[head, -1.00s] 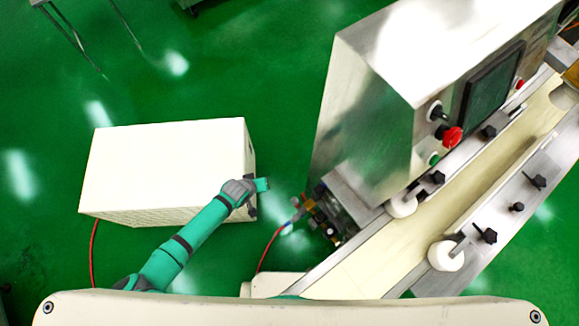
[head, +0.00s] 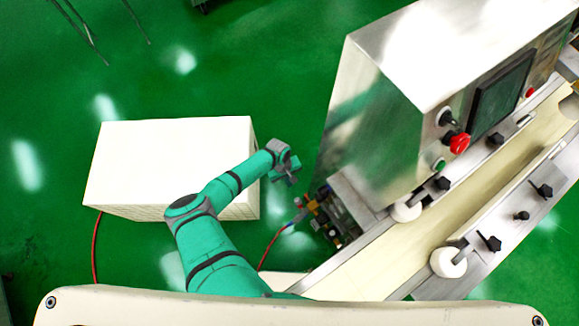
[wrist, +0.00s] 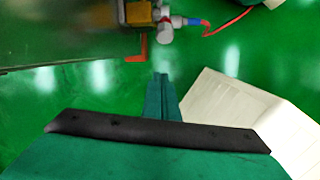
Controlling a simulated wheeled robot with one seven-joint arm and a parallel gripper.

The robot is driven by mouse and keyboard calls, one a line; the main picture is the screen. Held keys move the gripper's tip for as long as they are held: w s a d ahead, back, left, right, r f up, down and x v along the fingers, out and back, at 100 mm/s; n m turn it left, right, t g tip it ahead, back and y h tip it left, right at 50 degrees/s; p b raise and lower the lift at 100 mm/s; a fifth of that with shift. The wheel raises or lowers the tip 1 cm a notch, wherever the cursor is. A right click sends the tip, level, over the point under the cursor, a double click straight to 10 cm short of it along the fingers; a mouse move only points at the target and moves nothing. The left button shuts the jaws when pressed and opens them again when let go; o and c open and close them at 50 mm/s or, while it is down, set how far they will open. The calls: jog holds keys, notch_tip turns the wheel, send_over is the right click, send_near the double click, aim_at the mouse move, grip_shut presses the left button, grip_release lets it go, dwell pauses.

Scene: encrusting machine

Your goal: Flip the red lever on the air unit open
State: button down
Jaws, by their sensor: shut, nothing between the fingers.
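The red lever (wrist: 138,50) shows in the wrist view as a small orange-red bent piece hanging from the brass-coloured air unit (wrist: 140,12). In the head view the air unit (head: 326,214) sits low at the machine's near left corner; the lever is too small there to tell its position. My gripper (wrist: 161,78) is shut and empty, its fingertips just below and right of the lever in the wrist picture, apart from it. In the head view my gripper (head: 290,175) is over the gap between the white box and the machine, up and left of the air unit.
The steel encrusting machine (head: 375,110) with its conveyor (head: 400,255) fills the right. A white box (head: 165,160) stands left of my gripper. A red hose (head: 268,250) runs from the air unit, with a blue fitting (wrist: 195,22). Green floor is free between box and machine.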

aim_at(302, 206)
jog(key=s+d+f, duration=0.2)
jog(key=s+f, duration=0.2)
jog(key=f, duration=0.1)
jog(key=shift+d, duration=0.25)
dwell(0.7)
